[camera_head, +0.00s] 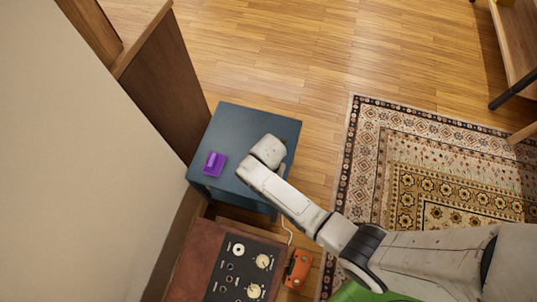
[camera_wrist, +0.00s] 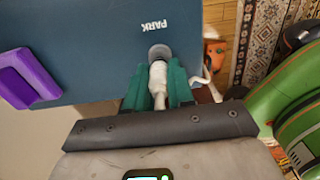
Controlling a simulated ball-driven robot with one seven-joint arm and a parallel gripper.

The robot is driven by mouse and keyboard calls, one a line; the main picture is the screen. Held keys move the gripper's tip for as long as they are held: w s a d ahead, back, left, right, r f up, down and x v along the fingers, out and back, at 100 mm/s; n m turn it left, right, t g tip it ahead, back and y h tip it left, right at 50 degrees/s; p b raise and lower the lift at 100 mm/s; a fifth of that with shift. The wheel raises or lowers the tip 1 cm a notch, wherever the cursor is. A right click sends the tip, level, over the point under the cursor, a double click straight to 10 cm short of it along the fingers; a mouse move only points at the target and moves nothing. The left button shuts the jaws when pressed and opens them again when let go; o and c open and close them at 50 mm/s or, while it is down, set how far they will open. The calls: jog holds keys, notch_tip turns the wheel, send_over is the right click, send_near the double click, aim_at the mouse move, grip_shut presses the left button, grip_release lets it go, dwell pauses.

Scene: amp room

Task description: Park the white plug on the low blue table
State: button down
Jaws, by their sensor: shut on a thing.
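The low blue table (camera_head: 232,124) stands beside the wall in the head view. Its dark blue top (camera_wrist: 75,70) fills the upper left of the wrist view and bears the word PARK. My gripper (camera_wrist: 159,74) has teal fingers, shut on the white plug (camera_wrist: 158,84). A round grey patch (camera_wrist: 160,52) shows just beyond the plug's tip, close to the word; I cannot tell whether the plug touches it or the tabletop. In the head view my arm reaches over the table's right part and hides the fingers and the plug.
A purple object (camera_head: 214,163) lies on the table's left part. A brown amp with a black knob panel (camera_head: 242,268) and an orange box (camera_head: 298,268) are in front. A white cable (camera_head: 288,226) hangs beside the table. A patterned rug (camera_head: 400,140) lies right.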

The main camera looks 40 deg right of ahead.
jog(key=shift+f+b, duration=0.4)
jog(key=shift+f, duration=0.25)
jog(key=c, duration=0.9)
grip_release()
notch_tip(320, 180, up, 11)
jog(key=p, duration=0.3)
jog(key=shift+f, duration=0.15)
